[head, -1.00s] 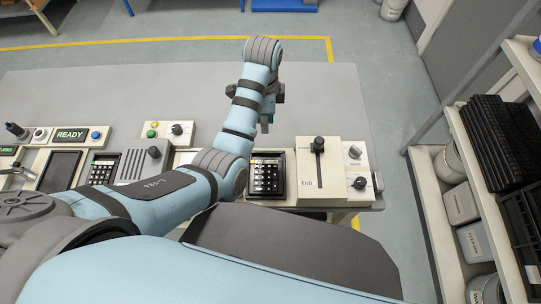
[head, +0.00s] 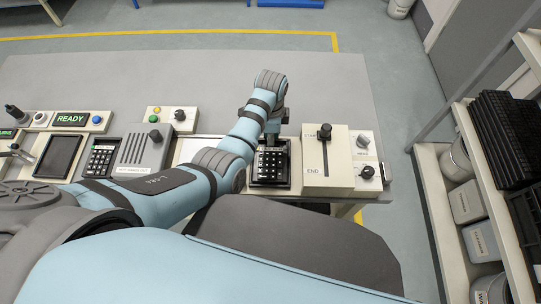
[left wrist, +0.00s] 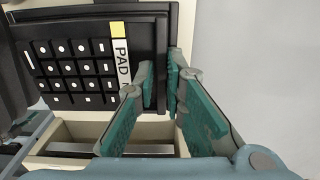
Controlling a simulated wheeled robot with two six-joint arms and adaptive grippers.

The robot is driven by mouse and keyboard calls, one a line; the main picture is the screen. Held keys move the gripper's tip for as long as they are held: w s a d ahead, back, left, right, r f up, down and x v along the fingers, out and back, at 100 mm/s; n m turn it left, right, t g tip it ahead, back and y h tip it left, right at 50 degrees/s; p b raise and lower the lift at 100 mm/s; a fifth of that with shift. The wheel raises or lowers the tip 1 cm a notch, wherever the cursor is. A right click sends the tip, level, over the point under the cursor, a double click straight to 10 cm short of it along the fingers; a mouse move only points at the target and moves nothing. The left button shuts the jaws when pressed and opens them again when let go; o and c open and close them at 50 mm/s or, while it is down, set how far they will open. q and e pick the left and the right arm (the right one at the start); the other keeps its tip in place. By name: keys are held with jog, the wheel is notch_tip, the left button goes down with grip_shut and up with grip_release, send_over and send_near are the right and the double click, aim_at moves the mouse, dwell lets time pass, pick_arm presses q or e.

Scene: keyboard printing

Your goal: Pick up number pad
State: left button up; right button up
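In the left wrist view the number pad (left wrist: 75,68) fills the upper left, with a yellow and white label reading PAD, partly covered by a finger. My left gripper (head: 272,132) is at the pad's far edge. In the left wrist view the teal fingers of the left gripper (left wrist: 163,85) lie on both sides of the pad's edge, close against it. The pad's top end is hidden by the gripper in the head view. My right gripper does not show.
The cream lever panel (head: 341,160) stands close right of the pad. A grey speaker-like unit (head: 143,150), a calculator-like keypad (head: 101,157) and a READY display (head: 70,118) are to the left. The grey bench top (head: 180,80) behind is bare. Shelves (head: 455,190) stand at the right.

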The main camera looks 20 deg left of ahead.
pick_arm(q)
jog(key=shift+w+r, duration=0.1)
grip_shut()
notch_tip(320, 180, up, 10)
jog(key=p, duration=0.2)
jog(key=shift+o, duration=0.4)
grip_release()
grip_shut()
